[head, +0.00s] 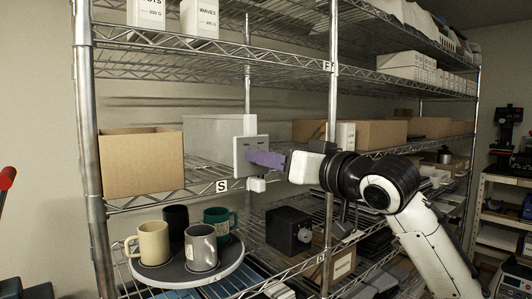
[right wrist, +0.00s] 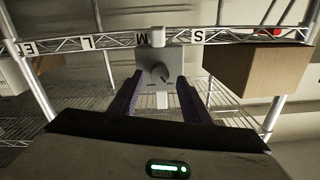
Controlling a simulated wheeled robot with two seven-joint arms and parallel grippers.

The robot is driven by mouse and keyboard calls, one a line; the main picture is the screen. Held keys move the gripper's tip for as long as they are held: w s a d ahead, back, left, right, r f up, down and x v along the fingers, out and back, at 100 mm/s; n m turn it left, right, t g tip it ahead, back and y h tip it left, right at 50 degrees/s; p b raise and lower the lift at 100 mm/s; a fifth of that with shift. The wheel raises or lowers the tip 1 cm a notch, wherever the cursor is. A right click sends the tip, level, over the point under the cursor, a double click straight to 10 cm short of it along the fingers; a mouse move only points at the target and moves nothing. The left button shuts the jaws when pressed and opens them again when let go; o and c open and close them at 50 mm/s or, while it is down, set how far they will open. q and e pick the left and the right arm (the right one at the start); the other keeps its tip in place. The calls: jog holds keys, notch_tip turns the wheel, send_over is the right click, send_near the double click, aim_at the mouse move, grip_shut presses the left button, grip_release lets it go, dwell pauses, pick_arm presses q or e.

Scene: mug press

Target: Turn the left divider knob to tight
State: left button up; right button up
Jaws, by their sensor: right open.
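The left divider's pale square plate (head: 251,157) stands at the shelf's front edge in the head view, with a translucent divider panel (head: 213,132) behind it. In the right wrist view the plate (right wrist: 148,58) faces me and carries a small knob (right wrist: 160,74) with dark marks near it; I cannot read its setting. My right gripper (head: 252,157) points at the plate from the right. In the right wrist view its two purple fingers (right wrist: 158,80) are open, one on each side of the knob. Whether they touch it I cannot tell. My left gripper is out of view.
A cardboard box (head: 141,163) stands on the same shelf to the left. Below, a round tray (head: 228,268) holds several mugs. A black box (head: 288,230) sits on the lower shelf. A metal post (head: 333,110) rises close to my right arm.

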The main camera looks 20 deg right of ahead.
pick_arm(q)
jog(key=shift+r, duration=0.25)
pick_arm(e)
jog(key=shift+x, duration=1)
jog(key=shift+c, duration=0.4)
jog(key=c, duration=1)
jog(key=shift+o, duration=0.2)
